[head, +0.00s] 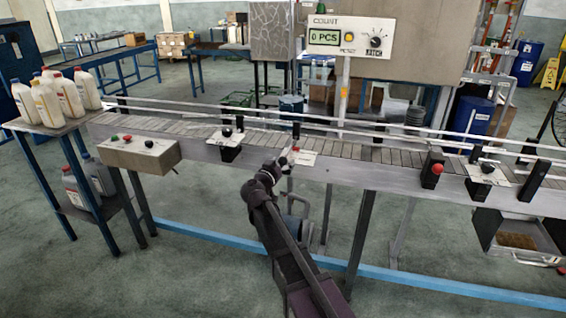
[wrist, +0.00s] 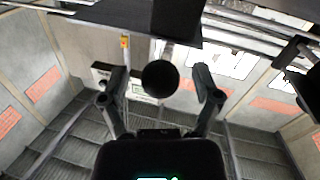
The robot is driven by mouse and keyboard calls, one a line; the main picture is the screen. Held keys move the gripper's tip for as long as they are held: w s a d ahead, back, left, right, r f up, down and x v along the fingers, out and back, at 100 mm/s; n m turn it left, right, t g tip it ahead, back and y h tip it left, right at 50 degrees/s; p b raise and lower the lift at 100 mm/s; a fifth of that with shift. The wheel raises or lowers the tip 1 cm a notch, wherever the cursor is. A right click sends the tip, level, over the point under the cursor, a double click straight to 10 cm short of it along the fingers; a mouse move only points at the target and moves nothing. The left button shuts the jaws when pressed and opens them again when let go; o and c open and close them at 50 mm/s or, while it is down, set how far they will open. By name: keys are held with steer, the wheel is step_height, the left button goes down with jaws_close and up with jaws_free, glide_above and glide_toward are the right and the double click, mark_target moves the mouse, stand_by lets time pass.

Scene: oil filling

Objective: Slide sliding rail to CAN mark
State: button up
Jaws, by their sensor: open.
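My gripper (head: 287,161) is at the front edge of the conveyor, over a small white marked plate (head: 304,158). In the wrist view my gripper (wrist: 160,74) is open, with one finger on each side of a round black knob (wrist: 160,79). The fingers look apart from the knob. The sliding rail (head: 400,129) runs as long pale bars above the belt. The white plates carry marks too small to read, so I cannot tell which is CAN.
Other black knobs stand on the left (head: 227,132) and right (head: 487,168) of the conveyor (head: 340,172). A button box (head: 140,153) is at its left front. White bottles (head: 66,97) stand on a side table. A counter panel (head: 350,37) hangs behind.

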steer(key=shift+w+d, duration=0.1)
steer(key=shift+w, duration=0.1)
jaws_close()
steer(key=shift+d+v, duration=0.2)
steer(key=shift+v, duration=0.8)
steer(key=shift+d+v, duration=0.2)
steer(key=shift+v, duration=0.75)
steer(key=shift+s+a, duration=0.15)
steer(key=shift+s, duration=0.35)
steer(key=shift+w, duration=0.1)
jaws_free()
